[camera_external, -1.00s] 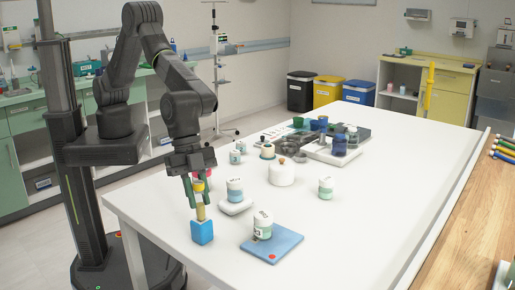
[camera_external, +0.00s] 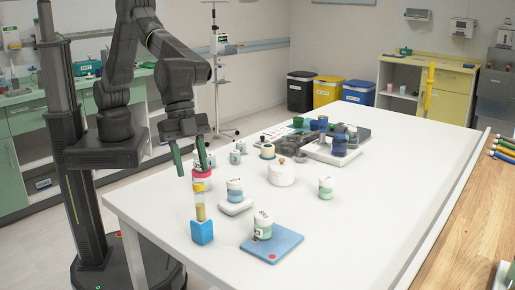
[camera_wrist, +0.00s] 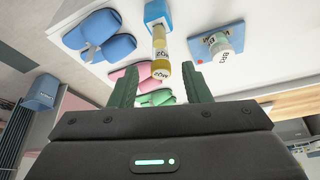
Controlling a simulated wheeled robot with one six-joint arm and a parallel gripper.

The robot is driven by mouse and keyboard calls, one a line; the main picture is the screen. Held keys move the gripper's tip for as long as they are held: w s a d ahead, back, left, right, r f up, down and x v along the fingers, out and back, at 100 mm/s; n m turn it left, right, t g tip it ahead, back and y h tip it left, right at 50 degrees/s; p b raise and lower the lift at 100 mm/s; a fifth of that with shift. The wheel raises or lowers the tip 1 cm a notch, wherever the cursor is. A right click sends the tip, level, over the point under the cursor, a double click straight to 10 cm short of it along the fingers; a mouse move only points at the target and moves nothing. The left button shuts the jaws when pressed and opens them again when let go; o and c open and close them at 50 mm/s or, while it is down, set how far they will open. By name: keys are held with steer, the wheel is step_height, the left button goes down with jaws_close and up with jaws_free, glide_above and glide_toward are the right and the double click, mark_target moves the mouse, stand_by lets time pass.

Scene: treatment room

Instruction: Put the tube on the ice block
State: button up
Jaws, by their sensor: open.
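The tube (camera_external: 200,209), clear with a yellowish lower part and a white label, stands upright in a blue block (camera_external: 202,232) at the table's near left corner. In the wrist view the tube (camera_wrist: 160,50) shows its yellow cap, with the blue block (camera_wrist: 156,11) at its far end. I cannot tell for sure whether this block is the ice block. My gripper (camera_external: 192,171) is open and empty, above the tube and apart from it. Its two green fingers point down.
A flat blue pad (camera_external: 287,239) with a white jar (camera_external: 263,226) lies right of the block. Another jar (camera_external: 235,189) stands on a small white base behind. Jars and trays crowd the table's far middle; its right side is clear.

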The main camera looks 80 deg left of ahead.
mark_target(197, 184)
steer(key=shift+v, duration=2.1)
steer(key=p+x, duration=0.1)
steer(key=x, duration=1.1)
steer(key=shift+f, duration=0.3)
step_height(197, 184, up, 2)
steer(key=shift+r, duration=0.55)
